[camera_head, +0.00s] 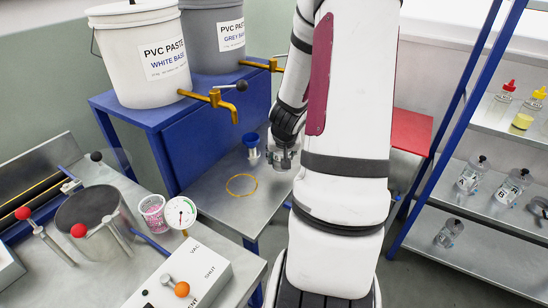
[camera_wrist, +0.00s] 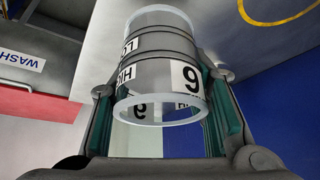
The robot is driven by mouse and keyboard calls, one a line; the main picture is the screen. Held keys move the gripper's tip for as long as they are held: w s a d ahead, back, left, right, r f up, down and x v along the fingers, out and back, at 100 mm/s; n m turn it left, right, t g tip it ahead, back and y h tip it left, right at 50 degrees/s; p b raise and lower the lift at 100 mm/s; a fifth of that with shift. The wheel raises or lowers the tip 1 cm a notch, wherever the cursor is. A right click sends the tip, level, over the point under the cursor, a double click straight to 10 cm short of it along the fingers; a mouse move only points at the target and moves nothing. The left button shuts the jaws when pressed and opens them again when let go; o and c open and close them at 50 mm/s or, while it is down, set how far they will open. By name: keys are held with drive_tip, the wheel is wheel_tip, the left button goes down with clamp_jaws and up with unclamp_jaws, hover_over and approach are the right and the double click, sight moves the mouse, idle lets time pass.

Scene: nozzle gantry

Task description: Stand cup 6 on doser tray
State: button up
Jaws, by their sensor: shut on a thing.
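Cup 6 (camera_wrist: 155,75) is a clear cup with a black 6 on a white label and partly readable level marks. In the wrist view my gripper (camera_wrist: 162,100) is shut on it, one finger on each side. In the head view my gripper (camera_head: 283,158) is low over the steel surface (camera_head: 215,208), right of a yellow ring (camera_head: 242,184). The ring also shows in the wrist view (camera_wrist: 285,22), right of the cup. Which part is the doser tray is not labelled. I cannot tell whether the cup touches the surface.
A blue-topped clear vessel (camera_head: 252,146) stands just left of my gripper. Brass taps (camera_head: 212,98) jut from the white paste bucket (camera_head: 143,58) and grey bucket (camera_head: 213,35). A gauge (camera_head: 180,213) and pink-filled cup (camera_head: 153,214) stand front left.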

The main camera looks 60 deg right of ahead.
drive_tip(key=w, duration=0.1)
drive_tip(key=w+d, duration=0.1)
drive_tip(key=w, duration=0.1)
drive_tip(key=shift+w+d+f+p, duration=0.2)
drive_tip(key=shift+w+d+p, duration=0.05)
drive_tip(key=shift+w+p, duration=0.1)
drive_tip(key=shift+f+b, duration=0.45)
drive_tip(key=shift+f, duration=1.3)
drive_tip(key=shift+f, duration=0.1)
drive_tip(key=o, duration=1.4)
drive_tip(key=shift+c, duration=0.2)
